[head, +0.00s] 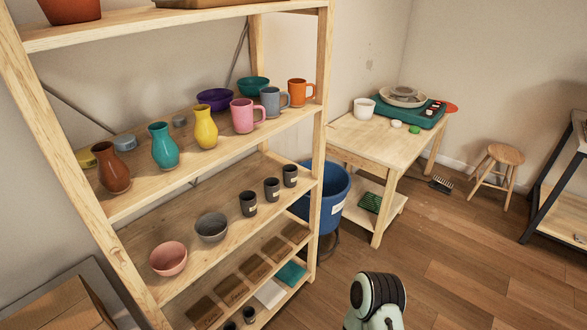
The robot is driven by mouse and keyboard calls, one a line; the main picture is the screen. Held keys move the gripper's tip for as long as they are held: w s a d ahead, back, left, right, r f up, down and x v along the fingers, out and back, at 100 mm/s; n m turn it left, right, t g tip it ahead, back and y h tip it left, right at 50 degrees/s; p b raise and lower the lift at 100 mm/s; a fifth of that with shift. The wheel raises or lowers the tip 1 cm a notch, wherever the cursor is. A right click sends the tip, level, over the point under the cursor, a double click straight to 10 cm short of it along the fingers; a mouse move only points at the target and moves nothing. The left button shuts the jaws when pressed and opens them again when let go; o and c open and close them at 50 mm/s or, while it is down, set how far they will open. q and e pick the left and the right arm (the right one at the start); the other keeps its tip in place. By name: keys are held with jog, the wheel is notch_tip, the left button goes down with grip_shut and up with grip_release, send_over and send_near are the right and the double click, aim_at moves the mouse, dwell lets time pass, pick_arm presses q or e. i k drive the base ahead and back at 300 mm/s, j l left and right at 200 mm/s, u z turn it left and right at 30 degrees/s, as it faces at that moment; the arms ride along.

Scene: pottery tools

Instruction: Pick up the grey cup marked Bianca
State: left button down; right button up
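Three small dark grey cups with pale labels stand upright in a row on the shelf below the mugs: a left one (248,203), a middle one (272,189) and a right one (290,176). Further dark cups (248,314) stand on the lowest visible shelf, partly cut off by the frame edge. The labels are too small to read, so I cannot tell which cup is marked Bianca. A blue-grey mug (271,102) stands on the shelf above. Part of my arm shows at the bottom centre; neither gripper is in view.
The wooden shelf unit (318,180) also holds vases, a pink bowl (168,258), a grey bowl (211,227) and brown blocks (230,289). A blue bin (327,195) and a wooden table (375,139) stand to its right.

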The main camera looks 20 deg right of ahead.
aim_at(290, 171)
jog(key=i+l, duration=0.2)
jog(key=l, duration=0.15)
jog(key=i+l, duration=0.2)
jog(key=i+l+u, duration=0.1)
jog(key=l, duration=0.35)
jog(key=i, duration=0.1)
